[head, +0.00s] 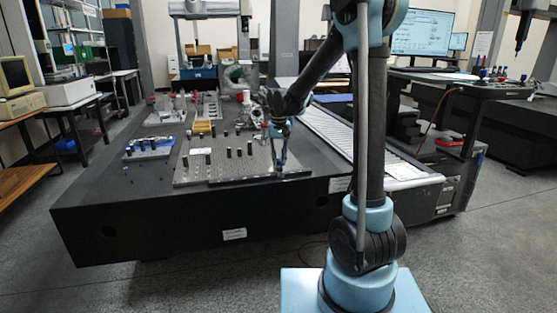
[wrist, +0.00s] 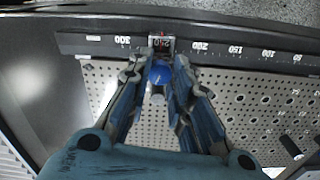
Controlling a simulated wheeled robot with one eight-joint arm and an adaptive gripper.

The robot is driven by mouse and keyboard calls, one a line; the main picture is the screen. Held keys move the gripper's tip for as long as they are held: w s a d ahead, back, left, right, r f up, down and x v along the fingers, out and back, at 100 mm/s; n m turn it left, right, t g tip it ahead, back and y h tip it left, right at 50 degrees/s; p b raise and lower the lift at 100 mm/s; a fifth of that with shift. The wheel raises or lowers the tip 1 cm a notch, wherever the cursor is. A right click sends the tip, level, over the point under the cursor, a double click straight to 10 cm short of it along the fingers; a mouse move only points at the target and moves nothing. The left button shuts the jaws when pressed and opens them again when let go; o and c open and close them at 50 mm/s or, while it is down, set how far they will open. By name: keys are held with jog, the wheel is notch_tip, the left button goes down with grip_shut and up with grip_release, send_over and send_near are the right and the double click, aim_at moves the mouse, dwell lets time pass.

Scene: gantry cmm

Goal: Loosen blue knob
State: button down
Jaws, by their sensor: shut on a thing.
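The blue knob (wrist: 160,76) shows in the wrist view between the fingertips of my gripper (wrist: 160,66). The fingers close on it from left and right, and their tips touch or nearly cover its sides. The knob sits just in front of a small metal slider block (wrist: 162,43) on a dark ruler bar (wrist: 225,46) with white numbers. In the head view my gripper (head: 281,165) points down at the front right edge of the perforated plate (head: 225,165). The knob is too small to make out there.
The plate lies on a large black table (head: 130,215) and carries several upright black pins. A blue fixture (head: 148,149) stands to the left. White bellows (head: 335,132) run along the right.

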aim_at(279, 161)
jog(key=shift+n, duration=0.5)
jog(key=c, duration=1.4)
grip_release()
notch_tip(279, 161, up, 12)
jog(key=shift+f, duration=0.1)
